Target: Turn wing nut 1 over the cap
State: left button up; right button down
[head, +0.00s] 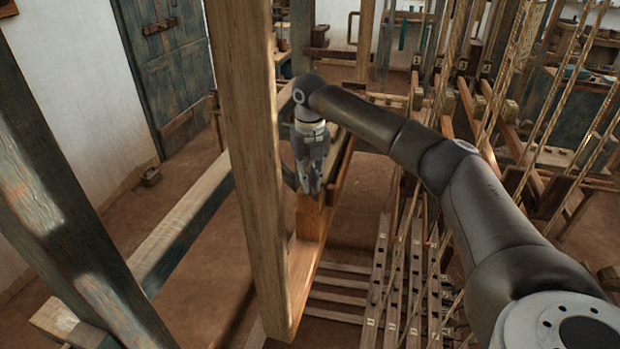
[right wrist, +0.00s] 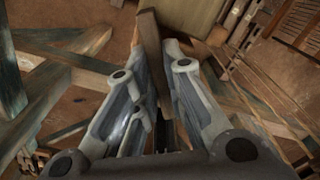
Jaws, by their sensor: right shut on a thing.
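My right gripper (head: 312,188) points down beside the tall wooden post in the head view, just above an orange-brown wooden block (head: 312,216). In the right wrist view the fingers of my right gripper (right wrist: 153,50) stand on either side of a narrow brown wooden piece (right wrist: 150,30), and the gripper is shut on it. I cannot make out a wing nut or a cap; the fingers and wood may hide them. My left gripper is not in view.
A thick upright post (head: 245,150) stands close left of my right gripper. A long beam (head: 185,215) runs at the left. Several slatted wooden bars (head: 395,285) and golden cords (head: 560,105) lie to the right. Bare earth floor (head: 365,190) shows between.

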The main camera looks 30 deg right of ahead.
aim_at(311, 180)
jog(key=m, duration=0.6)
jog(key=shift+r, duration=0.1)
jog(key=shift+w+m, duration=0.1)
jog(key=shift+m, duration=0.2)
dwell(0.3)
jog(key=c, duration=1.6)
grip_release()
jog(key=shift+o, duration=0.5)
notch_tip(311, 180, up, 12)
